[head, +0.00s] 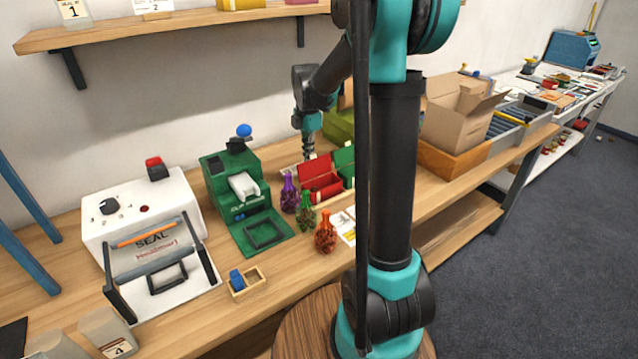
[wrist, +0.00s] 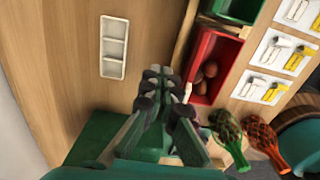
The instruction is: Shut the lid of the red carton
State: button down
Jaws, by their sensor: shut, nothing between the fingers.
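My gripper (head: 308,155) points down just behind the raised lid. In the wrist view my gripper (wrist: 165,95) is shut and empty, to the left of the carton. I cannot tell whether the fingers touch the lid.
A green carton (wrist: 238,8), its lid (head: 343,158) raised, stands beside the red one. Purple, green and orange net bags (head: 325,235) stand in front. Picture cards (wrist: 262,88) lie nearby. A white compartment tray (wrist: 114,47) lies on bare bench behind. A green machine (head: 240,190) stands left.

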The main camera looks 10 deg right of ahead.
dwell(0.5)
jog(key=shift+s+d, duration=0.25)
jog(key=shift+s, duration=0.4)
jog(key=shift+s+d, duration=0.3)
jog(key=shift+s, duration=0.35)
jog(key=shift+s+d, duration=0.25)
jog(key=shift+s, duration=0.4)
notch_tip(320, 180, up, 7)
dwell(0.9)
